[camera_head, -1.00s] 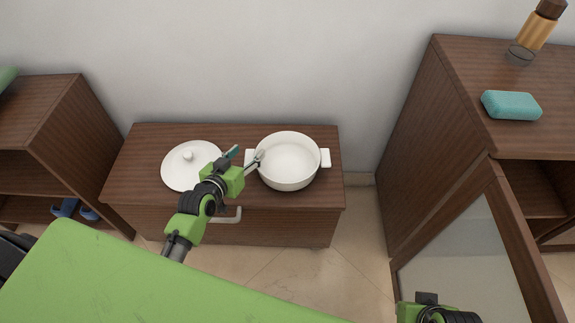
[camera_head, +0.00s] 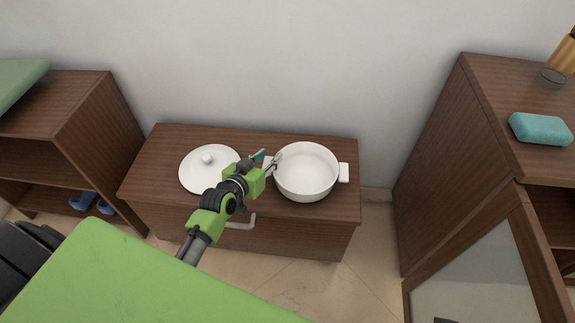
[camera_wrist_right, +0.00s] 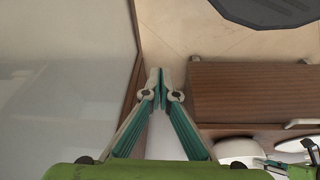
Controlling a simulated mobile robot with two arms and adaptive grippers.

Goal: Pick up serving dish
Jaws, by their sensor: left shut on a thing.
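The serving dish is a round white pot (camera_head: 306,172) with two side handles, upright on a low brown chest (camera_head: 230,134). My left gripper (camera_head: 271,162) is shut on its left handle; the fingertips partly cover that handle. I cannot see any gap under the dish. A white lid (camera_head: 205,173) with a knob lies on the chest, left of the dish and behind my left arm. In the right wrist view, my right gripper (camera_wrist_right: 160,80) has its fingertips together with nothing between them. The dish (camera_wrist_right: 232,149) also shows there at the lower right, partly cut off.
A tall brown cabinet with an open glass door (camera_head: 480,270) stands on the right, a teal soap bar (camera_head: 541,129) on top. A shelf (camera_head: 65,120) holding blue footwear (camera_head: 82,201) stands on the left. Bare floor lies between chest and cabinet.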

